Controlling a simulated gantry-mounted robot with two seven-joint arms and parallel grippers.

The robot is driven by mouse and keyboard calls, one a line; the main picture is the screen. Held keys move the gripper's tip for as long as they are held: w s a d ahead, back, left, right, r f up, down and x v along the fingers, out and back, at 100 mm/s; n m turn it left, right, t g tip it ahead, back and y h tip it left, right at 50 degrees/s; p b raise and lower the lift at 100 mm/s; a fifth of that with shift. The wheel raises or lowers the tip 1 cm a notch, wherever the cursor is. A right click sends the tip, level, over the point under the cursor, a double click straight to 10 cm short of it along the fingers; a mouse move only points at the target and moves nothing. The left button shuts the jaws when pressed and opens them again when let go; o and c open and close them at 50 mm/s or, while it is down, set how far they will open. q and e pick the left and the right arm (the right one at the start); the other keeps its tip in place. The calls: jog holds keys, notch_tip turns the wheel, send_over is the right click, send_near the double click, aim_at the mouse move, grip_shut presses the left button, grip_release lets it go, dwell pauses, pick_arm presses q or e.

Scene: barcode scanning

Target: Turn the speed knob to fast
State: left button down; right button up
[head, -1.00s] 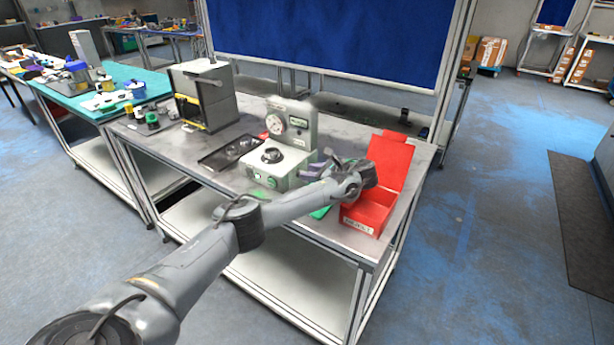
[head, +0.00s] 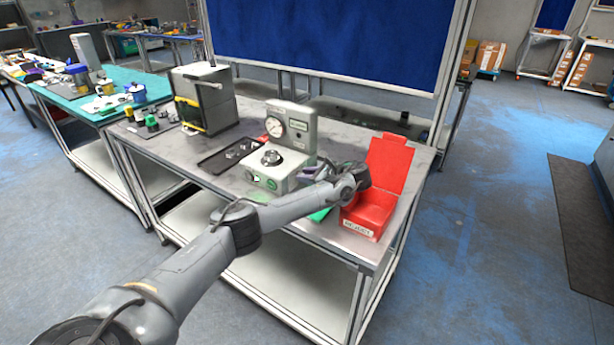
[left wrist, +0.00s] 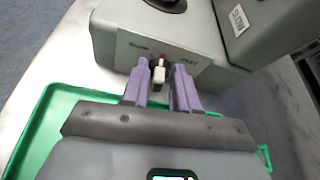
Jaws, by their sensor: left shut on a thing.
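The grey-white machine (head: 290,128) stands on the workbench, with a dial on its upright part and a black round part on its low base. In the left wrist view its base (left wrist: 112,40) shows a face with a label at each side; the right one seems to read "FAST". The speed knob (left wrist: 158,74), a small white piece with some red, sits between these labels. My left gripper (left wrist: 159,84) has purple fingers shut on the knob from both sides. In the head view the left gripper (head: 318,172) is at the machine's right side, where the knob is hidden.
An open red box (head: 367,222) stands close by my left wrist at the bench's right end. A green tray (left wrist: 38,125) lies under the gripper. A dark tray (head: 222,160) with small parts lies left of the machine, and a black box-like device (head: 205,98) stands further left.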

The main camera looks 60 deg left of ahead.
pick_arm(q)
jog(key=p, duration=0.3)
jog(key=shift+a+r+m, duration=0.1)
jog(key=shift+r+m, duration=0.2)
jog(key=shift+m, duration=0.1)
jog(key=shift+w+f+g+h, duration=0.1)
jog(key=shift+f+g+h, duration=0.05)
jog(key=shift+g+h, duration=0.15)
jog(key=shift+w+f+m, duration=0.1)
jog(key=shift+f+m, duration=0.1)
jog(key=shift+m, duration=0.3)
jog(key=shift+a+f+g+b, duration=0.1)
jog(key=shift+f+g+b, duration=0.1)
jog(key=shift+g+b, duration=0.15)
jog(key=shift+w+r+m+b, duration=0.1)
jog(key=shift+m+b, duration=0.35)
jog(key=shift+m, duration=0.05)
